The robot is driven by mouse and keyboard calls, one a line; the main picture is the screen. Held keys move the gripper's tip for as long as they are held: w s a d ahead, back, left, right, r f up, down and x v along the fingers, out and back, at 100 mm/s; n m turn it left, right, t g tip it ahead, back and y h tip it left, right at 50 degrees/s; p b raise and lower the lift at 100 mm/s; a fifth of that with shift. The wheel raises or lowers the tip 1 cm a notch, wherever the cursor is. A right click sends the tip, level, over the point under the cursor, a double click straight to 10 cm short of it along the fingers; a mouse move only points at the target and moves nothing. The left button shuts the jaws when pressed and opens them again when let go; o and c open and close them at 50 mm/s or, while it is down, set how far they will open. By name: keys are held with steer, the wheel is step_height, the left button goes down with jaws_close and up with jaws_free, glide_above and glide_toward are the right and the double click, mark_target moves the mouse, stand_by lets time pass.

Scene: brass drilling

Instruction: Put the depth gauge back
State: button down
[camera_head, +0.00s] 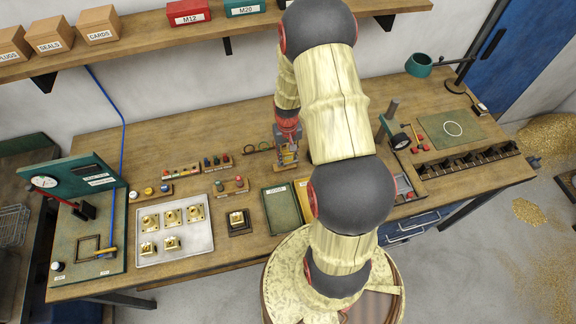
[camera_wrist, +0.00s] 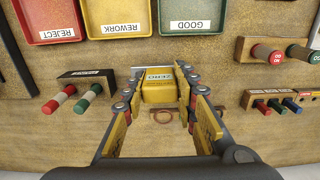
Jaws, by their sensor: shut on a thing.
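My gripper (camera_wrist: 160,92) is over the bench, fingers pointing down, and also shows in the head view (camera_head: 288,157). In the head view the held thing is mostly hidden by the gripper.
Trays marked REJECT (camera_wrist: 48,40), REWORK (camera_wrist: 116,31) and GOOD (camera_wrist: 192,31) lie close by. Small racks with coloured pegs stand left (camera_wrist: 87,74) and right (camera_wrist: 275,91) of the gripper. A pale tray (camera_head: 174,249) holds several brass parts.

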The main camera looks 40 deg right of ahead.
steer(key=w+d+f+b, duration=0.1)
steer(key=w+f+b, duration=0.2)
steer(key=f, duration=0.1)
steer(key=shift+w+d+f, duration=0.35)
steer(key=shift+w+f, duration=0.05)
stand_by(0.5)
steer(key=shift+s, duration=0.1)
stand_by(0.6)
steer(key=shift+f+b, duration=1.7)
steer(key=shift+b, duration=0.05)
stand_by(4.2)
